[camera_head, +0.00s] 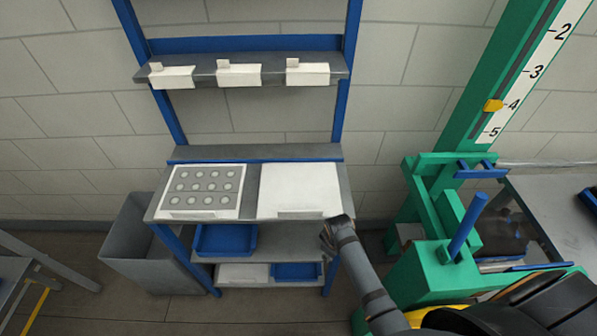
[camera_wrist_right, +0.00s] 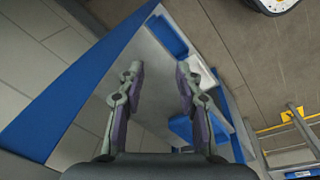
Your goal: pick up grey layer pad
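I cannot pick out a clearly grey layer pad. On the bench top (camera_head: 248,197) lie a white sheet with rows of grey round spots (camera_head: 205,205) on the left and a plain white flat panel (camera_head: 298,188) on the right. My right gripper (camera_head: 336,224) is near the bench's front right corner, beside the plain panel, in the head view. In the right wrist view, the right gripper (camera_wrist_right: 159,72) is open, with its fingers apart and nothing between them. My left gripper is not in view.
Blue bins (camera_head: 225,240) and a flat white item (camera_head: 243,273) sit on lower shelves. A grey bin (camera_head: 150,244) stands left of the bench. A green frame with a numbered scale (camera_head: 515,90) rises on the right.

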